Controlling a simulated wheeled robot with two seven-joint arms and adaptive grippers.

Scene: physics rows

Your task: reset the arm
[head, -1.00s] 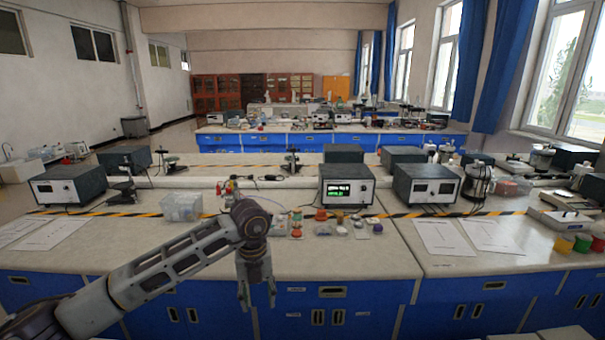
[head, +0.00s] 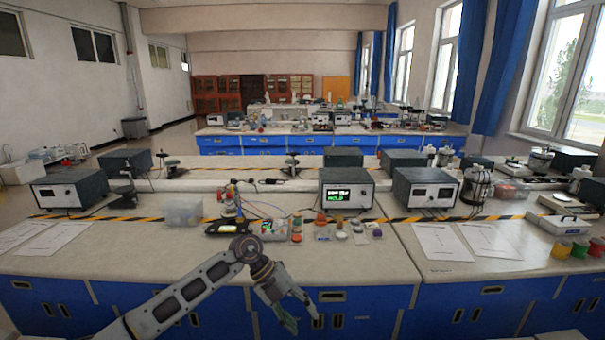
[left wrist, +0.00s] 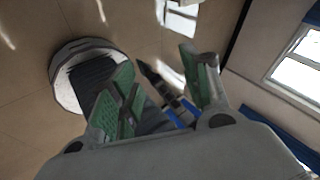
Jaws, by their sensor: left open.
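My left arm comes in from the lower left of the head view. Its gripper (head: 292,314) hangs in front of the bench's front edge, pointing down and to the right. In the left wrist view the two green-padded fingers (left wrist: 160,95) stand apart with nothing held between them. My right gripper does not show in either view.
The lab bench (head: 350,262) lies ahead, with bare worktop near its front edge. A lit instrument box (head: 346,188), a dark device (head: 226,228), a clear plastic box (head: 183,212) and several small colored items stand on it. Paper sheets (head: 440,241) lie to the right.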

